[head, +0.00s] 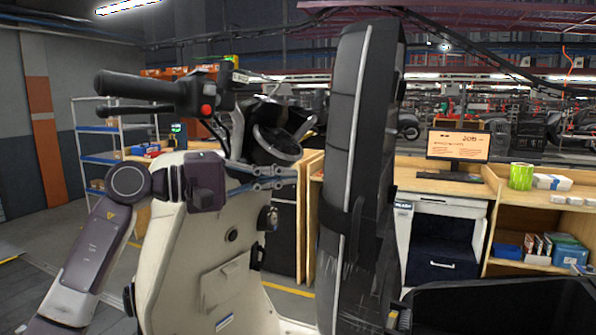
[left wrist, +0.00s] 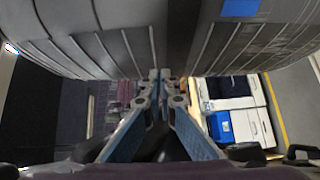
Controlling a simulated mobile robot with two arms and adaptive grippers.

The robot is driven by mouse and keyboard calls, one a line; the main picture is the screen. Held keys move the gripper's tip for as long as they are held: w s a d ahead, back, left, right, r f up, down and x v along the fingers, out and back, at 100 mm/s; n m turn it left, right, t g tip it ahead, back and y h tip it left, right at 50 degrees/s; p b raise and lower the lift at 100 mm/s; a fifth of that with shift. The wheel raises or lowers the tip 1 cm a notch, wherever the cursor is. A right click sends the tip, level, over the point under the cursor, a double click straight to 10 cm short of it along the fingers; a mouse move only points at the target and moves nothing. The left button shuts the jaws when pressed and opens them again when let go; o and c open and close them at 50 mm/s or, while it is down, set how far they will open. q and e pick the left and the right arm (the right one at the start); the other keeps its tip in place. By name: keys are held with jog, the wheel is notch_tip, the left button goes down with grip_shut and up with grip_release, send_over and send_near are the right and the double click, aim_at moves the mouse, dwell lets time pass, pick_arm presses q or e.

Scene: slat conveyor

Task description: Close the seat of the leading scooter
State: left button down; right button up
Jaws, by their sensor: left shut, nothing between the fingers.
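The scooter has a cream front body (head: 190,255) and dark handlebars (head: 150,92) at the left of the head view. Its black seat (head: 345,130) stands upright, raised open, in the middle. The seat's ribbed surface (left wrist: 90,45) spans the top of the left wrist view. My left gripper (head: 292,177) reaches in from the left, between the handlebars and the seat. Its fingers are shut and empty, pointing at the seat's side. The fingertips (left wrist: 160,76) appear close to the seat; I cannot tell whether they touch it. My right gripper is not in view.
A black open container (head: 500,300) lies at the lower right. Behind the seat is a wooden workbench (head: 445,187) with a monitor (head: 458,146), a green roll (head: 521,176) and boxes. A blue shelf rack (head: 95,128) stands at the back left.

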pick_arm(q)
jog(key=p+x, duration=0.3)
jog(key=x, duration=0.4)
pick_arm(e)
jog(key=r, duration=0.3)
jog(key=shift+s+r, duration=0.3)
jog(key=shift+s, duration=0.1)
pick_arm(q)
jog(key=shift+w+d+r, duration=0.1)
jog(key=shift+d, duration=0.1)
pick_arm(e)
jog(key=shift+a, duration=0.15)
